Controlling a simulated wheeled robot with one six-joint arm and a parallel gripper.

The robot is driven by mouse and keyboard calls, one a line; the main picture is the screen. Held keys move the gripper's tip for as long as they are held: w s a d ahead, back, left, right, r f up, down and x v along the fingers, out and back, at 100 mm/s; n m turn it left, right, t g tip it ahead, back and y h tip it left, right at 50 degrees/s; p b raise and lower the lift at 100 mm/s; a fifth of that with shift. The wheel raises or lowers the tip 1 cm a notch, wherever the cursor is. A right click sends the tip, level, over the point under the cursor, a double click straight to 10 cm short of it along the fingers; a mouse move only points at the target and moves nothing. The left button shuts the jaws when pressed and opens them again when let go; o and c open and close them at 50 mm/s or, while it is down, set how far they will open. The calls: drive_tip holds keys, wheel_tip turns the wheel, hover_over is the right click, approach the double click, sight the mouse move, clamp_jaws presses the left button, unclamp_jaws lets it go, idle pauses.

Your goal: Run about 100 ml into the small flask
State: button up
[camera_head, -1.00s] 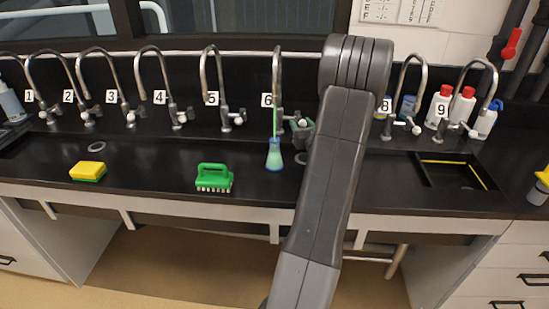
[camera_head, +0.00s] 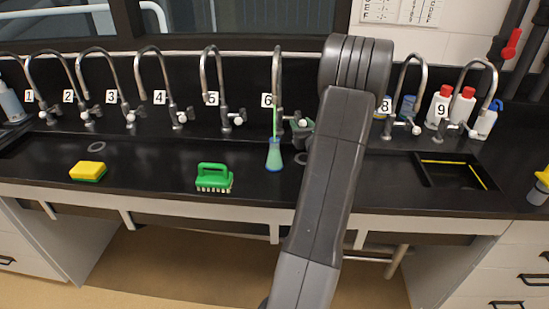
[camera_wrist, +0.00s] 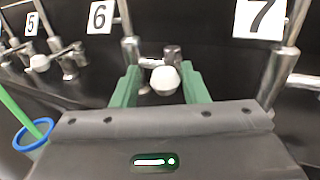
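The small flask (camera_head: 274,158) stands upright on the black bench below tap 6 (camera_head: 277,85), with pale green content. A thin green stream (camera_head: 275,122) runs down from the tap to its mouth. In the wrist view its blue rim (camera_wrist: 34,134) and the green stream (camera_wrist: 18,112) show at the lower left. My gripper (camera_wrist: 160,80) has green fingers standing apart, with the white tap knob (camera_wrist: 165,80) between them. The knob appears nearer the right finger; I cannot tell whether they touch. In the head view my gripper (camera_head: 303,128) is partly hidden by my arm.
A green brush (camera_head: 214,177) and a yellow sponge (camera_head: 88,170) lie on the bench to the left. Red-capped bottles (camera_head: 461,108) stand at the back right near a sunken basin (camera_head: 440,170). Other taps line the back wall.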

drive_tip(key=shift+a, duration=0.1)
idle(0.3)
drive_tip(key=b+v, duration=0.3)
drive_tip(key=v, duration=0.4)
drive_tip(key=shift+a+b, duration=0.4)
idle(0.3)
drive_tip(key=shift+p+x, duration=1.7)
drive_tip(key=shift+x, duration=1.7)
drive_tip(key=shift+d, duration=0.1)
